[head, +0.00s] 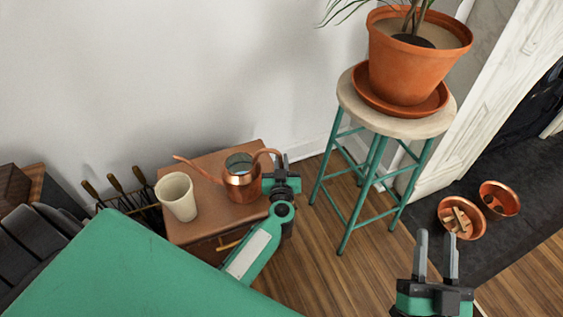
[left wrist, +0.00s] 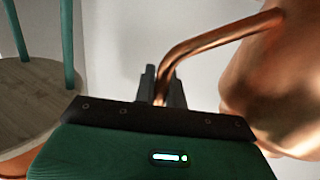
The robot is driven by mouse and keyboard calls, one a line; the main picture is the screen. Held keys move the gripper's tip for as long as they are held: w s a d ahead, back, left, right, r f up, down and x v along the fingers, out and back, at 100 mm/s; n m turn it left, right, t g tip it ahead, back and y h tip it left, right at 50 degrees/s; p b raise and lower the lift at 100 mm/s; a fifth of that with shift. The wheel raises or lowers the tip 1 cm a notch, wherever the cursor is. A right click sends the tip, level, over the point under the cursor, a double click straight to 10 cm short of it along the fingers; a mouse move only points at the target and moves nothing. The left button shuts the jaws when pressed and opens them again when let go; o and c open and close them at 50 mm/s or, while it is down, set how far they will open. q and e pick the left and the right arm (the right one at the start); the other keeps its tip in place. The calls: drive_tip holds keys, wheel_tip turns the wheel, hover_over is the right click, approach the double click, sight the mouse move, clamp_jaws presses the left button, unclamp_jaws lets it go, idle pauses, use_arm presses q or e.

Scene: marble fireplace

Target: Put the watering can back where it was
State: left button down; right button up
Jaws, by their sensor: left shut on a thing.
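The copper watering can (head: 240,180) is upright at the small brown cabinet (head: 215,212), its spout pointing left. Whether its base touches the cabinet top I cannot tell. My left gripper (head: 278,170) is at the can's right side, shut on its handle. In the left wrist view the gripper (left wrist: 162,88) closes around the curved copper handle (left wrist: 215,36), with the can's body (left wrist: 275,90) at the right. My right gripper (head: 436,260) is empty and open at the lower right, its two fingers apart and pointing up.
A cream cup (head: 177,197) stands on the cabinet, left of the can. Fireplace tools (head: 118,188) stand left of the cabinet. A stool (head: 350,98) with a potted plant (head: 415,62) stands to the right. Copper bowls (head: 462,218) sit on the dark hearth. Wooden floor between is clear.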

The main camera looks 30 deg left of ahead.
use_arm(q)
drive_tip(key=c, duration=1.5)
unclamp_jaws()
drive_tip(key=shift+f, duration=0.1)
drive_tip(key=shift+o, duration=0.2)
